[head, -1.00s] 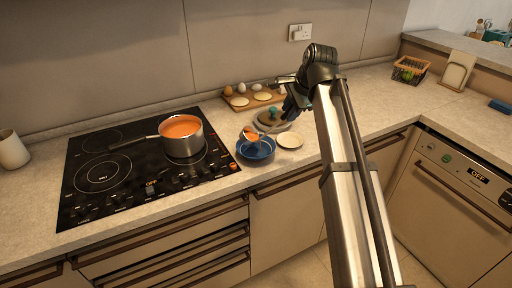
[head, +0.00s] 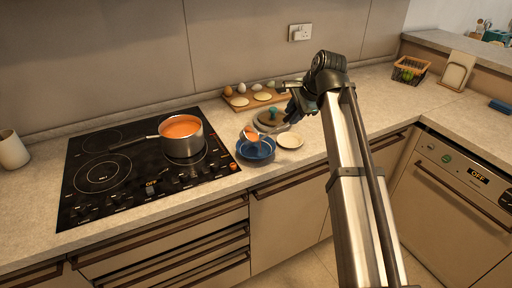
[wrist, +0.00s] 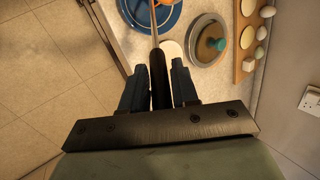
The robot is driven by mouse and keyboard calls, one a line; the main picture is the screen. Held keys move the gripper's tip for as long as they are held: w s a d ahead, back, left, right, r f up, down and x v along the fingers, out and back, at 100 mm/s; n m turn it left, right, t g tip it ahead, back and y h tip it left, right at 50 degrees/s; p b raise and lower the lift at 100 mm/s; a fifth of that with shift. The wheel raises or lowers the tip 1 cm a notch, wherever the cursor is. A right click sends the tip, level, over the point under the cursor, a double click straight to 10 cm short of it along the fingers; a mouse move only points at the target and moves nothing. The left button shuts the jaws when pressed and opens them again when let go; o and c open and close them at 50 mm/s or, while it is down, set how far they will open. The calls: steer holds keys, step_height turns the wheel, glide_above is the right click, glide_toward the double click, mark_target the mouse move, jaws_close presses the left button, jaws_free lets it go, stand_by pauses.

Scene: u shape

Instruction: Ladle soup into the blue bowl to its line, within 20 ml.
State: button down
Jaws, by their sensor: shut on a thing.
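The blue bowl (head: 257,152) stands on the counter right of the hob; part of it shows at the top of the wrist view (wrist: 172,20). My gripper (head: 294,110) is right of and above the bowl, shut on the ladle's dark handle (wrist: 158,78) between its two fingers (wrist: 159,85). The ladle's head (head: 251,136) is over or inside the blue bowl, with orange soup visible in it. The bowl's line and its soup level cannot be made out. The pot (head: 184,146) of orange soup (head: 180,126) stands on the hob, handle pointing left.
A small cream dish (head: 290,141) is right of the bowl. A round lid with a teal knob (wrist: 207,42) lies behind it. A wooden board (head: 240,106) with eggs is at the wall. The black hob (head: 95,205) fills the left.

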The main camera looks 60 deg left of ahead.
steer(key=shift+w+d+f+g+y, duration=0.3)
steer(key=shift+w+d+f+y, duration=0.1)
steer(key=shift+w+d+f, duration=0.15)
stand_by(0.9)
steer(key=shift+w+d+f+g+y+b, duration=0.3)
steer(key=shift+d+f+y, duration=0.1)
steer(key=shift+f, duration=0.15)
steer(key=shift+w+d+f+g+y+b, duration=0.2)
steer(key=shift+w+d+f+y, duration=0.15)
steer(key=shift+f, duration=0.2)
stand_by(1.1)
steer(key=shift+w+d+f+m+g+y+b, duration=0.25)
steer(key=shift+d+f+g+y+b, duration=0.1)
steer(key=shift+f, duration=0.2)
steer(key=shift+w+d+f+m+g+y+b, duration=0.2)
steer(key=shift+d+f+g+y+b, duration=0.1)
steer(key=shift+f, duration=0.25)
stand_by(1.0)
steer(key=shift+w+d+f+g+y+b, duration=0.15)
steer(key=shift+f+y+b, duration=0.1)
steer(key=shift+f+b, duration=0.15)
steer(key=shift+w+d+f+g+y+b, duration=0.1)
steer(key=shift+f+g+y+b, duration=0.15)
steer(key=shift+f, duration=0.25)
steer(key=shift+w+d+f+g+y+b, duration=0.1)
steer(key=shift+f+y+b, duration=0.1)
steer(key=shift+f+b, duration=0.25)
stand_by(0.8)
